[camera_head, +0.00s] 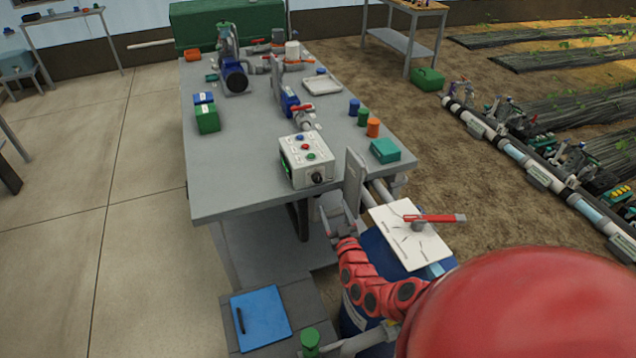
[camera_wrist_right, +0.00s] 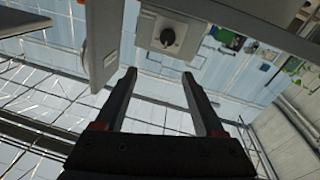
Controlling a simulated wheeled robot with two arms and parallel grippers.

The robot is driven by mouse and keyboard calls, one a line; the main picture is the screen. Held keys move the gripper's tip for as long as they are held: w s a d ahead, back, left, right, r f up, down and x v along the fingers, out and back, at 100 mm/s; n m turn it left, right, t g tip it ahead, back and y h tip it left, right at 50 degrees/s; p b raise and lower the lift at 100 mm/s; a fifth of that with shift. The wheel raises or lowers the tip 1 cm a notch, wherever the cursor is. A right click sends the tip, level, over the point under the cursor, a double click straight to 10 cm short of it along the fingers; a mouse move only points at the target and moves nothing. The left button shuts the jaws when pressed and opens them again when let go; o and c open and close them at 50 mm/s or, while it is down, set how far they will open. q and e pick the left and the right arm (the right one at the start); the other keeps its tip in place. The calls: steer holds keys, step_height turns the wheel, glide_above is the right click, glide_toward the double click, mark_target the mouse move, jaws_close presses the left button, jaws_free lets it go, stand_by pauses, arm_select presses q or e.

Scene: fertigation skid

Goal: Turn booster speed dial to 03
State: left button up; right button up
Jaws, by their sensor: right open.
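The booster speed dial is a black knob (camera_head: 318,177) on the near side face of a light grey control box (camera_head: 303,153), which stands on the bench's front edge. In the right wrist view the knob (camera_wrist_right: 167,38) shows on its pale plate, beyond the fingertips and between their lines, apart from them. Its number setting is too small to read. My right gripper (camera_head: 334,212) is below and in front of the box, near the bench edge. In the right wrist view the gripper (camera_wrist_right: 158,76) is open, with nothing between its fingers. My left gripper is not in view.
An upright grey plate (camera_head: 354,180) stands just right of the box; it also shows close to the left finger in the wrist view (camera_wrist_right: 103,40). The bench (camera_head: 240,170) is clear left of the box.

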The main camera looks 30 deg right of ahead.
steer(key=s+f+n+y, duration=0.1)
steer(key=s, duration=0.1)
steer(key=b, duration=0.2)
glide_toward(318, 181)
steer(key=b+x, duration=0.4)
steer(key=x, duration=0.1)
steer(key=b+x, duration=0.2)
steer(key=shift+w+d+f+b, duration=0.1)
steer(key=shift+w+f+b, duration=0.2)
steer(key=shift+f+b, duration=0.1)
steer(key=shift+w+d+r+b, duration=0.2)
steer(key=shift+w+b, duration=0.15)
steer(key=shift+w, duration=0.25)
steer(key=shift+w+r, duration=0.2)
steer(key=shift+w, duration=0.05)
jaws_close()
